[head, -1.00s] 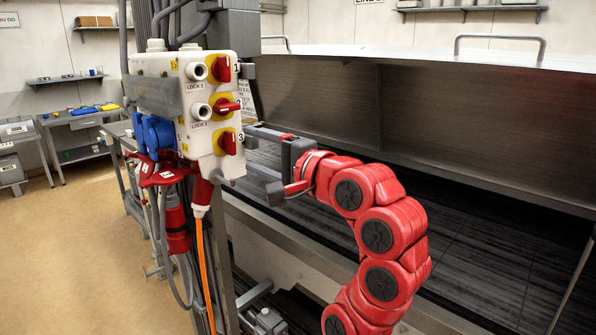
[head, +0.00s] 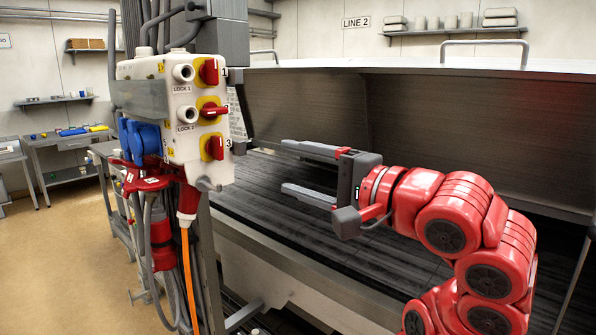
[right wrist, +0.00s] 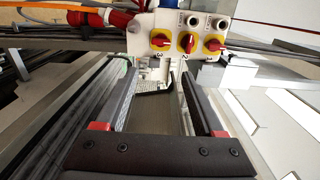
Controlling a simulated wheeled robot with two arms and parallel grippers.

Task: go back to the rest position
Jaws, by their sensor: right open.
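My right gripper (head: 297,168) is open and empty in the head view, to the right of the switch box and clear of it. Its two fingers point left toward the box. The right wrist view shows the open fingers (right wrist: 155,85) with nothing between them. The white switch box (head: 155,115) carries red rotary switches on yellow plates. My left gripper is out of view.
The dark slatted bed (head: 270,205) under the metal hood (head: 300,105) lies behind my right arm. Cables and an orange lead (head: 190,280) hang below the box. A workbench (head: 75,140) stands at the far left. Open floor (head: 60,260) is at the left.

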